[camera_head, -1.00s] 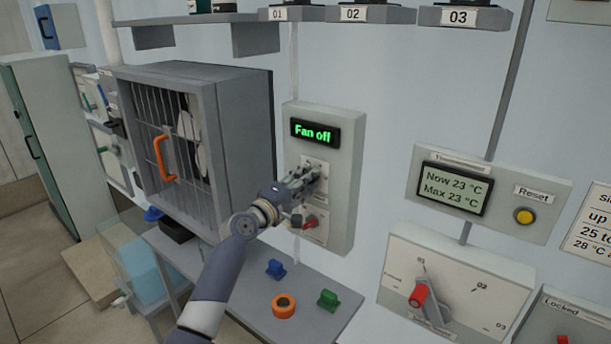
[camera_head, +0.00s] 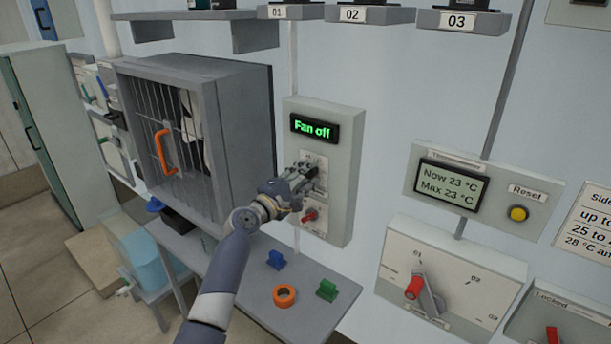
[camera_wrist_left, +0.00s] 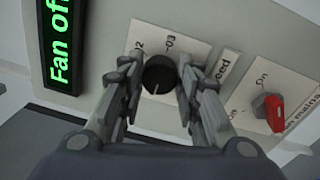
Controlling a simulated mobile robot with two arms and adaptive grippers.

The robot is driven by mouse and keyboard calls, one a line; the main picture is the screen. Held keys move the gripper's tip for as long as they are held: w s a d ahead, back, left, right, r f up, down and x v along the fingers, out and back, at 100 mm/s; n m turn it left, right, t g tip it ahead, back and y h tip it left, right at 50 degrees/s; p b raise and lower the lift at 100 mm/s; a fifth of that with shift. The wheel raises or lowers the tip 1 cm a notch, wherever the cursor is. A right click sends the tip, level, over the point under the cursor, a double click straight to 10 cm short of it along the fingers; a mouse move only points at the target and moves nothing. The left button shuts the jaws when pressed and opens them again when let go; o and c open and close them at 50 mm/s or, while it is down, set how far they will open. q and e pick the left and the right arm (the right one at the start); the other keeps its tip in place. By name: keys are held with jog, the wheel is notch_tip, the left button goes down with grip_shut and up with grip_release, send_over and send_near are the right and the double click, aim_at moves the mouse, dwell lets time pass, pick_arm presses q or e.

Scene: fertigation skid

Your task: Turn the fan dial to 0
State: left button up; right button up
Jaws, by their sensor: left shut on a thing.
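The fan control box (camera_head: 342,205) is on the wall, and its green display (camera_head: 314,129) reads "Fan off". My left gripper (camera_head: 308,176) is at the dial plate below that display and hides most of it in the head view. In the left wrist view, the black round fan dial (camera_wrist_left: 160,75) sits between the two fingers of my left gripper (camera_wrist_left: 158,85), which is shut on it. A pale pointer line shows on the dial's lower part. The marks "02" and "03" show on the plate (camera_wrist_left: 187,47); other marks are hidden. My right gripper is not in view.
A red mains switch (camera_head: 309,214) is just below the dial; it also shows in the left wrist view (camera_wrist_left: 270,110). A shelf (camera_head: 250,290) below holds blue, orange and green parts. A red-handled selector (camera_head: 414,287) is right.

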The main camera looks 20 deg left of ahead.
pick_arm(q)
jog(key=o, duration=1)
jog(key=shift+f, duration=0.1)
jog(key=shift+o, duration=0.2)
jog(key=shift+s, duration=0.1)
jog(key=v, duration=1.1)
jog(key=shift+s+a, duration=0.2)
jog(key=shift+s, duration=0.2)
